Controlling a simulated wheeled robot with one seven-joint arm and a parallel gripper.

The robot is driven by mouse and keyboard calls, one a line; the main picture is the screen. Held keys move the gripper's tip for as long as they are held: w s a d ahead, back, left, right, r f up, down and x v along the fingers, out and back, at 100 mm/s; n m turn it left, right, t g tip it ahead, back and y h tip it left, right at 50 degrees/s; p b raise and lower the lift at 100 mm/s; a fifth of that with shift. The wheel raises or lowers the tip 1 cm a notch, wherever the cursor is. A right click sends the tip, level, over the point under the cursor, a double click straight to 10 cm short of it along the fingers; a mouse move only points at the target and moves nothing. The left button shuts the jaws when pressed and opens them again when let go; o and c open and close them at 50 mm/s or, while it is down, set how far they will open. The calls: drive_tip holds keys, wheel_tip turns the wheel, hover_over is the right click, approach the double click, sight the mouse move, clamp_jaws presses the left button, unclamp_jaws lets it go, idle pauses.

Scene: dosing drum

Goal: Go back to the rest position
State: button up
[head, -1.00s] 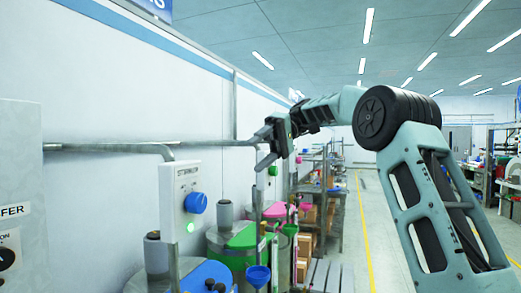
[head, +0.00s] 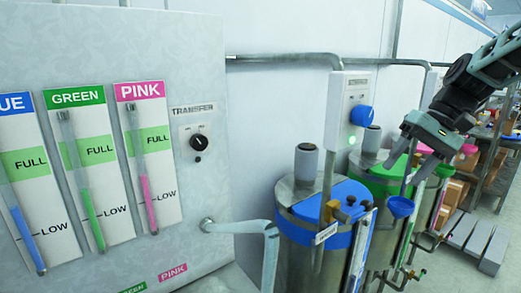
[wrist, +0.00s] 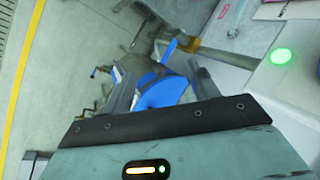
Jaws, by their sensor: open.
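My gripper (head: 424,160) shows at the right of the head view, pointing down to the left, with its fingers apart and nothing between them. It is in the air in front of the wall, near the blue funnel (head: 401,206) and the green-topped drum (head: 385,178). In the wrist view the dark gripper edge crosses the lower middle, and the blue-topped drum (wrist: 163,92) lies beyond it. The blue-topped drum (head: 347,200) also stands in the middle of the head view.
A grey panel (head: 120,55) with blue, green and pink level gauges and a TRANSFER knob (head: 199,142) fills the left. A control box (head: 349,108) with a blue knob and lit green lamp is above the drums. A pallet (head: 483,240) lies on the floor at right.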

drive_tip(key=s+f+n+t+h, duration=0.1)
drive_tip(key=s+f+t+h, duration=0.35)
drive_tip(key=s+f, duration=1.05)
drive_tip(key=s+a+f+n+g+b, duration=0.2)
drive_tip(key=s+a+n+g+b, duration=0.2)
drive_tip(key=s+a, duration=0.9)
drive_tip(key=a+n, duration=0.3)
drive_tip(key=a, duration=0.1)
drive_tip(key=shift+n+b, duration=0.4)
